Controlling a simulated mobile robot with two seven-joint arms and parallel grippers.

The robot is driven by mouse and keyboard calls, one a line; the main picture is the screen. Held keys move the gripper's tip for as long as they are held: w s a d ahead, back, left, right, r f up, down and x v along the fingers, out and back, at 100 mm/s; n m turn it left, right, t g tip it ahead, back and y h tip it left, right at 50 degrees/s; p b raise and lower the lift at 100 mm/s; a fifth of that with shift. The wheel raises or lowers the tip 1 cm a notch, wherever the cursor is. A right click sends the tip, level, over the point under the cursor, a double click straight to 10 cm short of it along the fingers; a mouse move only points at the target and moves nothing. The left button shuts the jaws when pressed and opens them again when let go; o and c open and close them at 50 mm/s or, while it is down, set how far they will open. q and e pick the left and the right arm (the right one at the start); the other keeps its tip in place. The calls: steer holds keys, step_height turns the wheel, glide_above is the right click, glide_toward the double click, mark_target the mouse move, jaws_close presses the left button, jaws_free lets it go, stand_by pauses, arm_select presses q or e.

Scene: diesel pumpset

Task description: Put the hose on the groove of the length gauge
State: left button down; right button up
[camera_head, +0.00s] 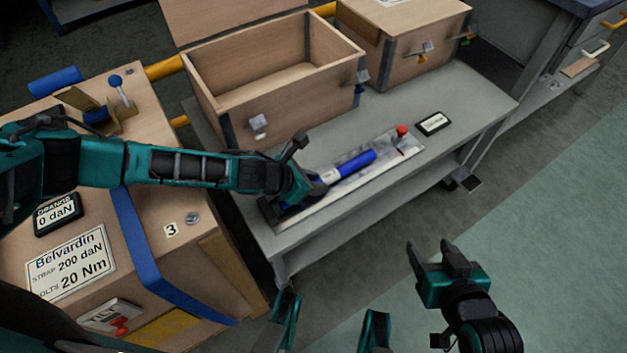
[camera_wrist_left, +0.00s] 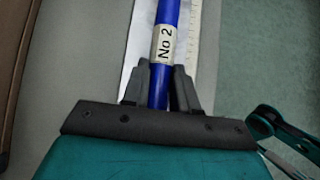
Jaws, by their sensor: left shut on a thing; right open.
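The blue hose (camera_head: 356,164) has a white label, which reads "No 2" in the left wrist view (camera_wrist_left: 165,45). It lies along the length gauge (camera_head: 405,146), a pale metal strip with a scale, on the grey bench. The gauge also shows beside the hose in the left wrist view (camera_wrist_left: 192,60). My left gripper (camera_head: 318,182) is shut on the hose near the label, over the gauge. In the left wrist view its fingers (camera_wrist_left: 160,88) flank the hose. Whether the hose rests in the groove or just above it cannot be told. My right gripper (camera_head: 440,262) is open and empty, over the floor.
A red knob (camera_head: 402,131) stands at the gauge's far end, with a small black-framed plate (camera_head: 433,123) beyond it. An open wooden crate (camera_head: 205,112) and a second crate (camera_head: 400,40) stand behind. A wooden case with a blue strap (camera_head: 140,240) is at left.

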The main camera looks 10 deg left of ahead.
arm_select(q)
steer(key=c, duration=0.9)
jaws_free()
steer(key=shift+o, duration=0.2)
steer(key=shift+a+r, duration=0.1)
steer(key=shift+r, duration=0.1)
steer(key=p+v, duration=0.4)
steer(key=v, duration=0.6)
steer(key=shift+s+a+r+p, duration=0.15)
steer(key=shift+r+p, duration=0.1)
steer(key=shift+p, duration=0.05)
steer(key=shift+s+a+r, duration=0.3)
steer(key=shift+s+r, duration=0.05)
